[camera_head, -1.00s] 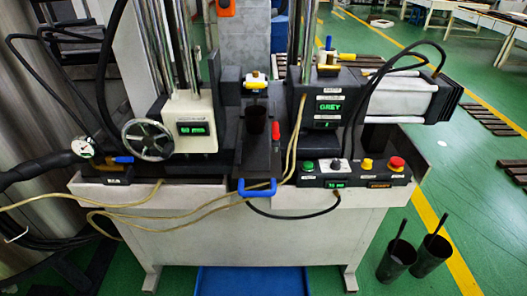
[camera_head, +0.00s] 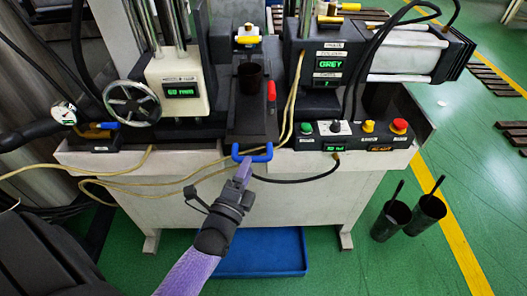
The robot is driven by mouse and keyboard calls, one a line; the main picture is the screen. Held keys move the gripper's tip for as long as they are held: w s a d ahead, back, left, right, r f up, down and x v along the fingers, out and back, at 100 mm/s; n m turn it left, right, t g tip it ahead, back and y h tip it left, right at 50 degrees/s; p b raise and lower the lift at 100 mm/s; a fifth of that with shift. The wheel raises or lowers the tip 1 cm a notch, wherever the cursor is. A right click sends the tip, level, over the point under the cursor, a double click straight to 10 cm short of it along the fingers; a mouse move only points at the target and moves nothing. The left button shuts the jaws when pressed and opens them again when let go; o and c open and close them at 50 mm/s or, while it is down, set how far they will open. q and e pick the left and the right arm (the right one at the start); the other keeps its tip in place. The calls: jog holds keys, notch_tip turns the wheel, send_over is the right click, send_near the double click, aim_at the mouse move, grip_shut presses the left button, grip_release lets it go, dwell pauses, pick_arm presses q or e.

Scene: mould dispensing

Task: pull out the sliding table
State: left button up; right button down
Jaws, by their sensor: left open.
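The sliding table (camera_head: 240,125) is a dark narrow slide in the middle of the machine, with a dark cup (camera_head: 251,78) standing on it. Its blue handle (camera_head: 262,157) sticks out at the front edge of the machine. My left gripper (camera_head: 243,170) points up at the handle from below, its fingertips at or very close to the handle's left part. The fingers look open; whether the bar lies between them I cannot tell. My right gripper is not in view.
A yellow cable (camera_head: 150,184) and a black cable (camera_head: 300,181) hang across the machine's front near the handle. A control box (camera_head: 352,135) with coloured buttons sits to the right. A blue tray (camera_head: 265,252) and two dark cups (camera_head: 391,220) with sticks stand on the floor.

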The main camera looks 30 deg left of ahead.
pick_arm(q)
jog(key=b+x, duration=0.1)
jog(key=x, duration=0.4)
jog(key=shift+w, duration=0.2)
grip_shut()
dwell(1.1)
